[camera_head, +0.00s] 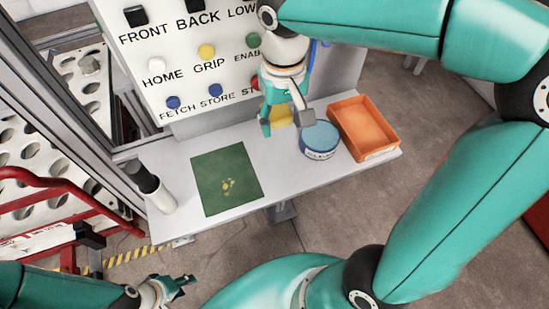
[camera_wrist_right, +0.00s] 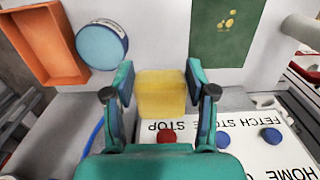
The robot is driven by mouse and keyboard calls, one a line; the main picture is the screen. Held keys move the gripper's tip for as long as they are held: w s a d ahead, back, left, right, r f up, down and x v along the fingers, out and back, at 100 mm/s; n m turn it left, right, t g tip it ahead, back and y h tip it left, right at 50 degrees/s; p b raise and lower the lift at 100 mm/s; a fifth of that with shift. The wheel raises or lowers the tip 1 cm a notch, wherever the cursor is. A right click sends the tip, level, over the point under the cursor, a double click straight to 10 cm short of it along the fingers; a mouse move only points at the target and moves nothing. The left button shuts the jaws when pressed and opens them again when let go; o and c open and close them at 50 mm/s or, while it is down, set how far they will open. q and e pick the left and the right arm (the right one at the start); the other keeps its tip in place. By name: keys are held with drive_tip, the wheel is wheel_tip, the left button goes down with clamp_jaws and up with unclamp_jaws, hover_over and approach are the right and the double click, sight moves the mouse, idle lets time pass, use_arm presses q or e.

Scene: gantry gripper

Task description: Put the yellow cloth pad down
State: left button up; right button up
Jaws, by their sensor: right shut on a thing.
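The yellow cloth pad (camera_wrist_right: 161,95) is a thick square block between the two fingers of my right gripper (camera_wrist_right: 159,78) in the right wrist view. My right gripper (camera_head: 288,118) is shut on it. In the head view the pad (camera_head: 281,116) is partly hidden by the fingers, over the back of the white shelf (camera_head: 282,172), left of the blue tin. I cannot tell whether it touches the shelf. My left gripper (camera_head: 183,284) is low at the bottom left, off the shelf; its jaw state is unclear.
A blue round tin (camera_head: 320,137) and an orange tray (camera_head: 366,127) stand on the shelf's right. A green mat (camera_head: 227,180) with yellow marks lies to the left. A white, dark-topped cylinder (camera_head: 155,188) stands at the left end. A button panel (camera_head: 190,65) rises behind.

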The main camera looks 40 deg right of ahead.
hover_over(278, 169)
wheel_tip(278, 169, down, 12)
drive_tip(key=shift+r, duration=0.1)
drive_tip(key=shift+f+b, duration=0.4)
drive_tip(key=shift+f, duration=1.7)
drive_tip(key=shift+f, duration=0.2)
drive_tip(key=o, duration=1.2)
drive_tip(key=shift+r, duration=0.1)
